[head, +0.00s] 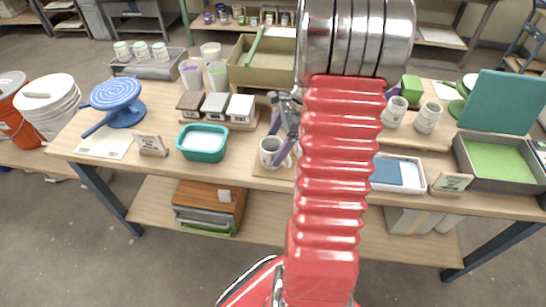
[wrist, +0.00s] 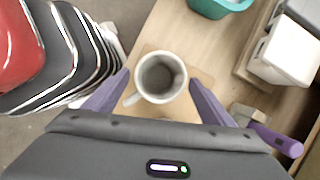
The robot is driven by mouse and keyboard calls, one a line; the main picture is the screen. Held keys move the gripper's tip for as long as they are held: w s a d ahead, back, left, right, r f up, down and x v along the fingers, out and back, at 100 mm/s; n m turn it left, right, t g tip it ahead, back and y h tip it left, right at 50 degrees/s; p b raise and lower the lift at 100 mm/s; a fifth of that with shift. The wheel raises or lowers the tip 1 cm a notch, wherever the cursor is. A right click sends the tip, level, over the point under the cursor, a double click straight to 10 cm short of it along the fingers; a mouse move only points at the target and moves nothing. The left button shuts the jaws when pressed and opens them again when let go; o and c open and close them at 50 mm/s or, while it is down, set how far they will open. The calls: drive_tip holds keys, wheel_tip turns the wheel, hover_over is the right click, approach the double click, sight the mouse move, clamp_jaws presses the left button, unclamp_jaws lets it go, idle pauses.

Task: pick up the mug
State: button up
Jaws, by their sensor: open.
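A white mug (wrist: 160,77) stands upright and empty on a small tan board (wrist: 196,76) in the wrist view, its handle pointing to the lower left. In the head view the mug (head: 272,152) stands near the front edge of the wooden table (head: 350,196), partly beside my arm. My gripper (wrist: 158,88) is open, with one purple finger on each side of the mug in the wrist view. I cannot tell whether the fingers touch it. In the head view my gripper (head: 285,125) is partly hidden by my red arm.
A teal tub (head: 203,142) stands left of the mug, with three small lidded boxes (head: 215,105) behind it. A white tray (head: 397,172) with a blue cloth lies right of my arm. Two more cups (head: 428,117) stand behind it. A blue turntable (head: 117,100) stands at the left.

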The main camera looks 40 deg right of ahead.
drive_tip(key=x, duration=0.5)
drive_tip(key=shift+w+a+r, duration=0.1)
drive_tip(key=shift+a, duration=0.15)
drive_tip(key=shift+c, duration=0.3)
drive_tip(key=c, duration=1.3)
drive_tip(key=shift+r, duration=0.1)
wheel_tip(320, 180, up, 10)
drive_tip(key=shift+f, duration=0.1)
idle(0.4)
